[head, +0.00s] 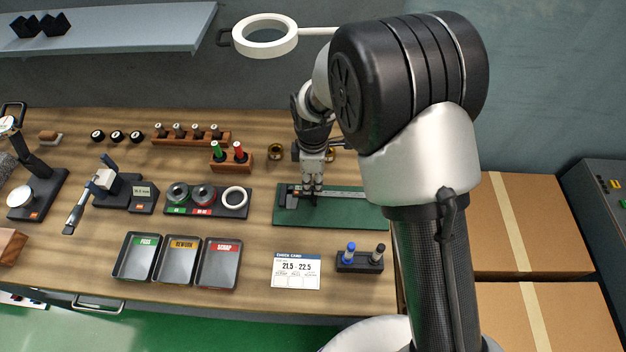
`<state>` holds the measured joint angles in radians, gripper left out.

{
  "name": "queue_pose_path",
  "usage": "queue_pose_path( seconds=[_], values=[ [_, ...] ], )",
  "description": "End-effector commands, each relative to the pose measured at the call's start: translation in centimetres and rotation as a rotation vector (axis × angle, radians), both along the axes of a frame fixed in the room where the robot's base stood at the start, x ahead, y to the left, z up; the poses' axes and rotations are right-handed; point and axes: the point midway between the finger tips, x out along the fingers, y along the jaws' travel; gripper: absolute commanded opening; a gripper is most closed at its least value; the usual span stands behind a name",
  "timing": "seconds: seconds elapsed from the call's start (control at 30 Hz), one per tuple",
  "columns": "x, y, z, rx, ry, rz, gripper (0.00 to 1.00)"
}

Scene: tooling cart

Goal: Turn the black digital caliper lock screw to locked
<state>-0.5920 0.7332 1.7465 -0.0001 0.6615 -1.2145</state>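The digital caliper (345,192) lies on a green mat (335,215) at the right of the wooden bench. Its beam runs to the right and its dark body is at the left end of the mat. My gripper (311,188) points down over the dark body, at or just above it. The fingers look close together, but they are too small to tell whether they grip anything. The lock screw is hidden or too small to make out. My arm covers the mat's right end.
Left of the mat are a ring gauge tray (207,213) and a block with green and red plug gauges (231,162). In front are a check card (297,270), a marker holder (358,262) and trays marked pass (137,279), rework (179,283) and scrap (219,285). A ring lamp (265,52) hangs above.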

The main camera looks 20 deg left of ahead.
Motion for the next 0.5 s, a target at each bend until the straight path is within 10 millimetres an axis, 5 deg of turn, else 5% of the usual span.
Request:
queue_pose_path(
  seconds=[0.17, 0.5],
  values=[
    [0.0, 0.0, 0.03, 0.0, 0.0, 0.0, 0.22],
    [0.0, 0.0, 0.04, 0.0, 0.0, 0.0, 0.0]
  ],
)
